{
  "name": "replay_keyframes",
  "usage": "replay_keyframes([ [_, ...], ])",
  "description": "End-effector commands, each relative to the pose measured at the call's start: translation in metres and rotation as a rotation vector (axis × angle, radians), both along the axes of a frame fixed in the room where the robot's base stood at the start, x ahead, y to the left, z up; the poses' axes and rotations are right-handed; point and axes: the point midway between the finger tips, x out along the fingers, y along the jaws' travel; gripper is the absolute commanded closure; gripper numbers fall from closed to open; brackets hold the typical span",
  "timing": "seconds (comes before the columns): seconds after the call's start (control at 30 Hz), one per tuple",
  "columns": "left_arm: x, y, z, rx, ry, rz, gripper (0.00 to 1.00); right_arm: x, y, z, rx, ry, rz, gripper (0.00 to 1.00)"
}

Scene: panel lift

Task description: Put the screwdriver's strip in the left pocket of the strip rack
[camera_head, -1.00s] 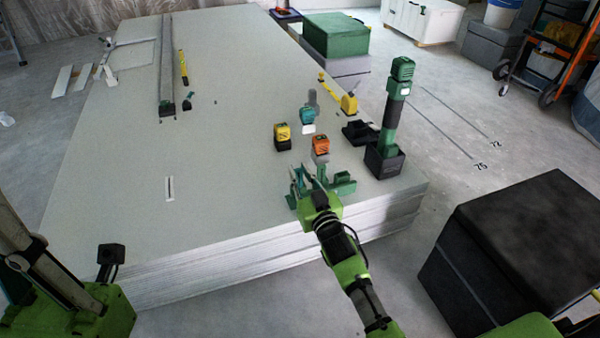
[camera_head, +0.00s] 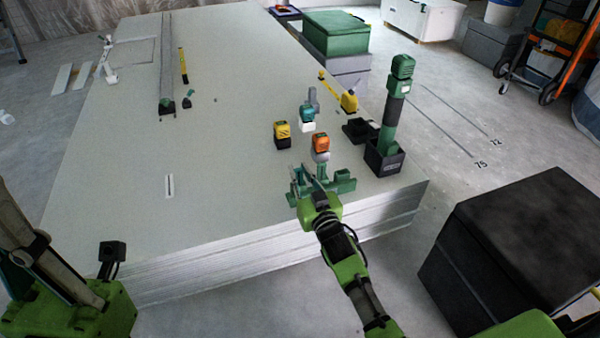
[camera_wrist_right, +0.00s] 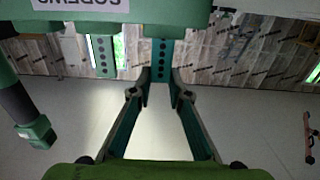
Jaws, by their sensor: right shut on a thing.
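My right gripper (camera_head: 309,182) is low over the near edge of the pale panel stack (camera_head: 215,215). In the wrist view its fingertips (camera_wrist_right: 160,84) are shut on a green strip (camera_wrist_right: 160,62) with a row of dark holes. A green rack-like holder (camera_head: 341,183) stands just right of the gripper in the head view. A green body with a white label (camera_wrist_right: 80,8) fills the top of the wrist view, and another holed strip (camera_wrist_right: 103,57) hangs left of the held one. I cannot tell whether the held strip is in a pocket.
A yellow tool (camera_head: 282,134), an orange tool (camera_head: 320,143) and a teal tool (camera_head: 306,116) stand just beyond the gripper. A tall green tool (camera_head: 395,100) stands in a black box (camera_head: 385,160) at the right edge. The stack's left middle is mostly clear.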

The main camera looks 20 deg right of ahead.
Motion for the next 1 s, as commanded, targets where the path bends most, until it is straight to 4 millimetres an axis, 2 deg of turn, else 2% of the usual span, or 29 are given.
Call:
replay_keyframes([
  [0.17,0.0,-0.001,-0.001,0.004,0.0,-0.001,1.0,0.0,0.0,0.001,0.0,-0.001,0.0,1.0],
  [0.2,0.0,-0.001,0.0,0.004,-0.001,-0.001,1.0,0.0,0.0,0.001,0.0,-0.001,0.0,0.8],
  [0.27,0.0,-0.001,0.0,0.003,-0.003,-0.001,1.0,0.0,0.0,0.001,0.0,-0.001,0.0,0.65],
  [0.3,0.0,0.0,0.0,0.003,-0.004,-0.001,1.0,0.0,0.0,0.001,0.0,-0.001,0.0,0.63],
  [0.67,-0.002,0.002,0.004,-0.012,-0.015,0.004,1.0,-0.003,0.0,0.0,0.0,0.001,0.0,0.63],
  [0.87,-0.001,0.001,0.003,-0.008,-0.012,0.003,1.0,-0.03,-0.001,-0.001,0.001,0.003,0.0,0.63],
  [1.0,-0.001,0.001,0.003,-0.007,-0.012,0.002,1.0,-0.06,-0.002,-0.001,0.001,0.003,0.0,0.63],
])
